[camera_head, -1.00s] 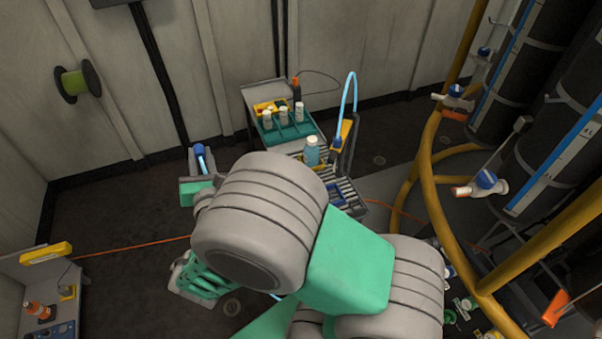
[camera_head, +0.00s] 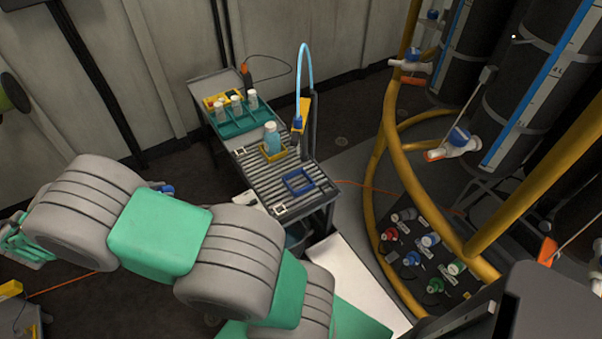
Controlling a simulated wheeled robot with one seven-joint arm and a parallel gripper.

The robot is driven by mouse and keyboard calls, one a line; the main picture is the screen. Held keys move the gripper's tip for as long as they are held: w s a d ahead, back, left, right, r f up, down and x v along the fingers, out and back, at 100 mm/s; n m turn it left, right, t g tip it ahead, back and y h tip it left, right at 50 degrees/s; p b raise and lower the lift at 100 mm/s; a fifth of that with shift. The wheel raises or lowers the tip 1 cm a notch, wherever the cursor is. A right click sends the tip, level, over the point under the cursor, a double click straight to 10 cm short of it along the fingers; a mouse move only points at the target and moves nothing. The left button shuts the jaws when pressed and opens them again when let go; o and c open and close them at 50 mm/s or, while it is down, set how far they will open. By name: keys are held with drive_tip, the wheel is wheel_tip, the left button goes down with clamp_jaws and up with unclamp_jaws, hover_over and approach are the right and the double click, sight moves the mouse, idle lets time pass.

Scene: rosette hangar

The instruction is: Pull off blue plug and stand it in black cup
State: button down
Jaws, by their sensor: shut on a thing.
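My arm crosses the lower left. Its far end, a green ribbed part (camera_head: 25,242), is at the left edge; the jaws and anything in them cannot be made out. A blue plug-like piece (camera_head: 298,123) sits at the end of a light-blue looped hose, against a yellow upright on the trolley. More blue fittings (camera_head: 430,240) show on the low panel at the right. I cannot tell which blue piece is the task's plug. I cannot make out a black cup. A small blue thing (camera_head: 167,189) shows just behind my arm, mostly hidden.
The grey trolley (camera_head: 248,172) holds a teal rack (camera_head: 237,122) with white-capped bottles, a blue bottle (camera_head: 271,138) and an empty blue frame (camera_head: 298,182). Yellow pipes (camera_head: 372,170) and dark tanks stand at the right. An orange cable crosses the floor.

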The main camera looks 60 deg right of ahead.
drive_tip(key=s+a+m+y+b, duration=0.7)
drive_tip(key=m+y, duration=0.3)
drive_tip(key=m, duration=0.5)
drive_tip(key=s+d+f+m, duration=0.25)
drive_tip(key=s+d, duration=0.25)
drive_tip(key=d, duration=0.6)
drive_tip(key=s+d+f+m, duration=0.2)
drive_tip(key=s+d+m, duration=0.2)
drive_tip(key=d, duration=0.8)
drive_tip(key=s+d+f+m, duration=0.45)
drive_tip(key=s+d, duration=0.45)
drive_tip(key=s, duration=0.4)
drive_tip(key=s+d+f+m, duration=0.3)
drive_tip(key=s+d+f, duration=0.4)
drive_tip(key=s, duration=0.5)
drive_tip(key=d+n, duration=0.9)
drive_tip(key=n, duration=0.3)
drive_tip(key=shift+d+r, duration=0.3)
drive_tip(key=shift+r, duration=0.1)
